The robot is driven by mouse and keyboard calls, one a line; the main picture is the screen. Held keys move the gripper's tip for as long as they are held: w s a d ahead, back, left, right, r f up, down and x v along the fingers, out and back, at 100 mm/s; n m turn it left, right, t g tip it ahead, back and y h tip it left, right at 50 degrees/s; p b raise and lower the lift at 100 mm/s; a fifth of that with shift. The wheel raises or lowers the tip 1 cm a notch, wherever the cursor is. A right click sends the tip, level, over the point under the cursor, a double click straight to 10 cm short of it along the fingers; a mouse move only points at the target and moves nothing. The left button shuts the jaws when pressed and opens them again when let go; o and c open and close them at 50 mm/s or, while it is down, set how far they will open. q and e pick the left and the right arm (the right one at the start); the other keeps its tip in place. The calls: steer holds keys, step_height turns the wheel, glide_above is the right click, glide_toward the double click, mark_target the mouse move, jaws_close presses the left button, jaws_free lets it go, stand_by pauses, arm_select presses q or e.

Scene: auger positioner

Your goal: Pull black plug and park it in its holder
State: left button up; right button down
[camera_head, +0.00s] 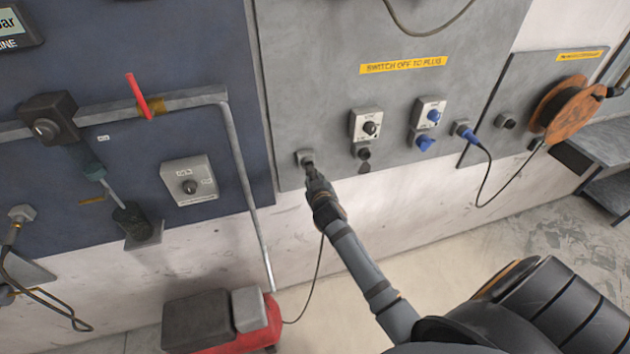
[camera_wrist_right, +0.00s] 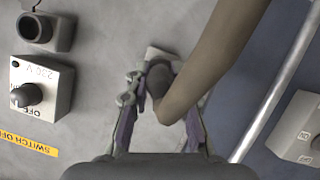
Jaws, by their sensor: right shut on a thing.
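My right gripper (camera_head: 315,180) is at the small grey wall holder (camera_head: 302,156) at the lower left of the grey panel. It is shut on the black plug (camera_wrist_right: 160,78), which shows between the fingers in the wrist view. The plug's front is at the holder's plate (camera_wrist_right: 157,54); I cannot tell how deep it sits. The plug's dark cable (camera_wrist_right: 218,50) crosses close in front of the wrist camera. The black socket (camera_head: 364,153) under the black-knob switch (camera_head: 367,124) is empty. My left gripper is out of view.
To the right are a blue switch (camera_head: 430,112), a blue plug (camera_head: 464,130) with cable, and a cable reel (camera_head: 570,108). A grey pipe (camera_head: 245,185) runs down left of the holder. A red machine (camera_head: 262,330) stands on the floor below.

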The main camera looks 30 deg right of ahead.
mark_target(313, 177)
steer(key=shift+w+d+r+b, duration=0.1)
steer(key=shift+w+d+b, duration=0.1)
steer(key=shift+w, duration=0.6)
steer(key=shift+w+d+b, duration=0.15)
steer(key=shift+w+b, duration=0.05)
steer(key=shift+w, duration=0.55)
steer(key=c, duration=1.1)
jaws_free()
steer(key=shift+s, duration=0.15)
steer(key=v, duration=1.1)
steer(key=shift+s+a+r, duration=0.15)
steer(key=shift+s, duration=0.15)
